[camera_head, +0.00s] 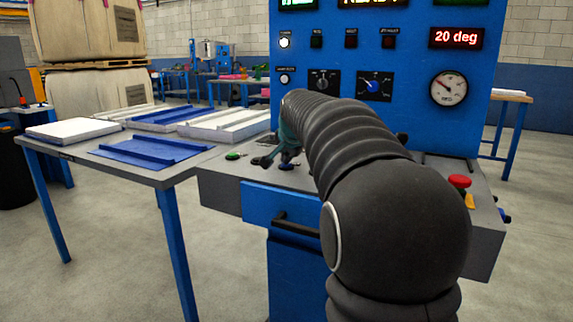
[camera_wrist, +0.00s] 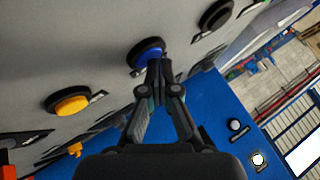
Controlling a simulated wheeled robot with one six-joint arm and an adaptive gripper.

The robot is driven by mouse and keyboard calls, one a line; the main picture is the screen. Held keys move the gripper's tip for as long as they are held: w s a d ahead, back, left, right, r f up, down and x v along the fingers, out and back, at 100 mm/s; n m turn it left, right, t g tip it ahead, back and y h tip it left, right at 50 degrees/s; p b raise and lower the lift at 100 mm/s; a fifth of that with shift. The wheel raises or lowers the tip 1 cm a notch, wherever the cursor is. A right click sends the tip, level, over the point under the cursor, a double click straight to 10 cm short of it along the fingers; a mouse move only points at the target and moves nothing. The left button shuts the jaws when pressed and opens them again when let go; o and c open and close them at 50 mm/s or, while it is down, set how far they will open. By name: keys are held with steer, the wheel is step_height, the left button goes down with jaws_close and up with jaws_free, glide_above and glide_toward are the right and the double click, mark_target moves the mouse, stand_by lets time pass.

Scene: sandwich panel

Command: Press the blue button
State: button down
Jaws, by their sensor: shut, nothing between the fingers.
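The blue button (camera_wrist: 149,55) sits in a black ring on the grey console in the wrist view. My gripper (camera_wrist: 160,68) is shut and empty, with its fingertips at the near edge of the blue button, covering part of it. I cannot tell whether they touch it. In the head view my gripper (camera_head: 284,150) is over the left part of the grey console (camera_head: 222,192), partly hidden by my arm.
A yellow button (camera_wrist: 72,101) and a black button (camera_wrist: 215,15) flank the blue one. A green button (camera_head: 233,156) and a red emergency button (camera_head: 460,182) are on the console. The blue panel (camera_head: 400,55) rises behind. A table (camera_head: 160,178) with panels stands left.

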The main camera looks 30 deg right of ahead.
mark_target(287, 166)
steer(key=shift+r+p, duration=0.6)
steer(key=shift+r, duration=0.15)
steer(key=shift+r+p, duration=2.15)
steer(key=shift+r, duration=0.4)
steer(key=s+a, duration=0.2)
steer(key=s+a+n, duration=0.1)
steer(key=s+a, duration=0.1)
steer(key=s+a+f+n, duration=0.1)
steer(key=s+a, duration=0.1)
steer(key=s, duration=0.1)
steer(key=shift+y, duration=0.3)
steer(key=s+a+f+n+g, duration=0.1)
steer(key=s+a+f+n, duration=0.2)
steer(key=s, duration=0.7)
steer(key=s+a+f+n+g+y, duration=0.1)
steer(key=s+a+f+n, duration=0.2)
steer(key=s+a+f, duration=0.2)
steer(key=s+a+f+n+g+y, duration=0.1)
steer(key=s+a+f+n, duration=0.3)
steer(key=s+f, duration=0.5)
steer(key=s+a, duration=0.1)
steer(key=s, duration=0.5)
